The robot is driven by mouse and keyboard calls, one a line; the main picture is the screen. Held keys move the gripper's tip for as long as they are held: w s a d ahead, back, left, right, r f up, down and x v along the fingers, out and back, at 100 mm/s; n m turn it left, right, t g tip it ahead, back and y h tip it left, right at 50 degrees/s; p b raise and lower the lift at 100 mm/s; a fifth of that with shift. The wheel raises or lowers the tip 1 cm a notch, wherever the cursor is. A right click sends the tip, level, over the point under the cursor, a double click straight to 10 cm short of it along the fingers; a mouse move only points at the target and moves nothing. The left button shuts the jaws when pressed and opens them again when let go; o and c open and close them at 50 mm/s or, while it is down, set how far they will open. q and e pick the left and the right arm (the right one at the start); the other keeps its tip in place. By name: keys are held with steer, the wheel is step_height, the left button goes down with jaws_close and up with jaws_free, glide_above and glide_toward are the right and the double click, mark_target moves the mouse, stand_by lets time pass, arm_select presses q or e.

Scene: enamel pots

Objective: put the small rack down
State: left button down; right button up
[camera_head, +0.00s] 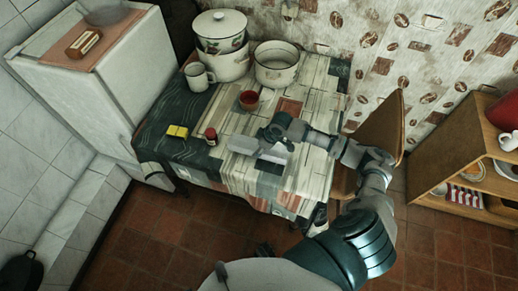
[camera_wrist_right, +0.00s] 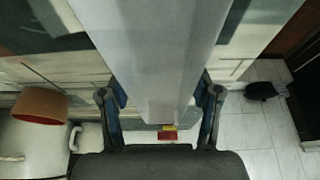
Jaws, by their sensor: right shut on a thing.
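The small rack (camera_head: 243,146) looks like a pale grey, angular piece over the front middle of the cloth-covered table (camera_head: 318,100). My right gripper (camera_head: 272,137) reaches over the table from the right and is shut on the rack. In the right wrist view the rack (camera_wrist_right: 165,60) is a long grey panel between the two fingers of my right gripper (camera_wrist_right: 160,108). I cannot tell whether its underside touches the cloth. The hand hides part of it. My left gripper is not in view.
A red-capped jar (camera_head: 210,136) and yellow box (camera_head: 177,131) stand left of the rack. A red cup (camera_head: 249,100) is behind it. A white mug (camera_head: 198,77) and enamel pots (camera_head: 276,66) (camera_head: 221,45) stand at the back. A chair (camera_head: 381,130) is at the table's right.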

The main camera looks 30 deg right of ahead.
steer(key=shift+f, duration=0.5)
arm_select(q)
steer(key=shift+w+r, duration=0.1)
arm_select(e)
steer(key=o, duration=1.3)
steer(key=shift+c, duration=0.2)
steer(key=shift+d+r, duration=0.1)
steer(key=shift+r, duration=0.2)
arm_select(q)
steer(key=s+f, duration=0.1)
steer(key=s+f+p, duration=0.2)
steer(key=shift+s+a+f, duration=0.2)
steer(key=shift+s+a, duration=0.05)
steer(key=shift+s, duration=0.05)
arm_select(e)
steer(key=v, duration=1.1)
steer(key=shift+r, duration=0.25)
steer(key=shift+s, duration=0.1)
